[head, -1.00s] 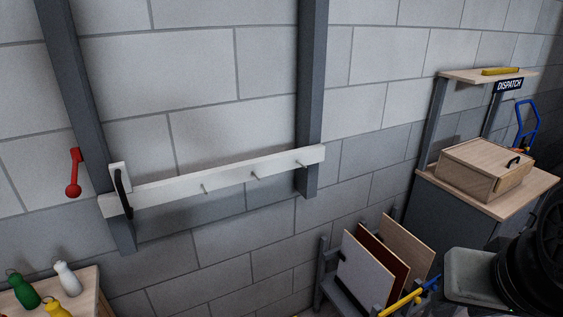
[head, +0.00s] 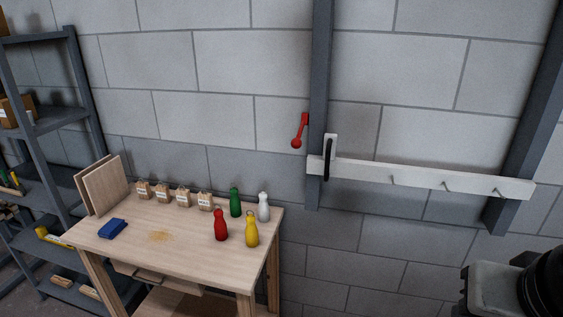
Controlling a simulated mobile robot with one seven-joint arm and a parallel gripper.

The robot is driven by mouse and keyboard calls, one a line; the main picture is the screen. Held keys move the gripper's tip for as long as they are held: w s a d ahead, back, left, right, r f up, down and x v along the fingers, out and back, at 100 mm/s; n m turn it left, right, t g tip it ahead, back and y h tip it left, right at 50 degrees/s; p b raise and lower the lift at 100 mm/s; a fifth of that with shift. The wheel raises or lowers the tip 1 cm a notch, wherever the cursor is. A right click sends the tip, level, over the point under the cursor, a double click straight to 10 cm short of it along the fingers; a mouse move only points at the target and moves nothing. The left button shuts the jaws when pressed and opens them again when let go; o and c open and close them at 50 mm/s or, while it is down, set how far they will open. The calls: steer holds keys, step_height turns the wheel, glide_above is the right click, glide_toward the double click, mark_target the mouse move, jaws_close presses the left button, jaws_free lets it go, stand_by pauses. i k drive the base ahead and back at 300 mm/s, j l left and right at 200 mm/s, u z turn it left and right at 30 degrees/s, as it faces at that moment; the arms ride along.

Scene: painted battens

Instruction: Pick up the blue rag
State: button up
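The blue rag (head: 112,229) is a small folded block of cloth. It lies flat near the left end of the wooden worktable (head: 187,251) in the head view, in front of some leaning boards. A tan dusty patch (head: 160,237) is on the tabletop to its right. Nothing touches or covers the rag. A dark and grey part of my own arm shows at the lower right, far from the table. My gripper's fingers are not in view.
Red (head: 221,226), yellow (head: 252,230), green (head: 236,203) and white (head: 264,207) bottles stand at the table's right end. Several small tagged blocks (head: 183,197) line the back. Boards (head: 107,186) lean at the left. A grey shelf rack (head: 72,130) stands left; a white peg rail (head: 430,180) is right.

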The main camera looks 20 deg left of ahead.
mark_target(115, 225)
steer(key=u, duration=2.2)
steer(key=i+j+z, duration=0.1)
steer(key=z, duration=0.3)
steer(key=i+j+z, duration=0.15)
steer(key=z, duration=0.3)
steer(key=i+j+z, duration=0.1)
steer(key=z, duration=0.3)
steer(key=i+j+z, duration=0.15)
steer(key=j, duration=0.25)
steer(key=j+z, duration=0.2)
steer(key=j, duration=0.2)
steer(key=i+j+z, duration=0.15)
steer(key=j, duration=0.25)
steer(key=i+j+z, duration=0.1)
steer(key=j, duration=0.5)
steer(key=j+z, duration=0.1)
steer(key=j, duration=0.45)
steer(key=i+j, duration=0.1)
steer(key=j, duration=1.2)
steer(key=i+j, duration=0.15)
steer(key=j, duration=0.55)
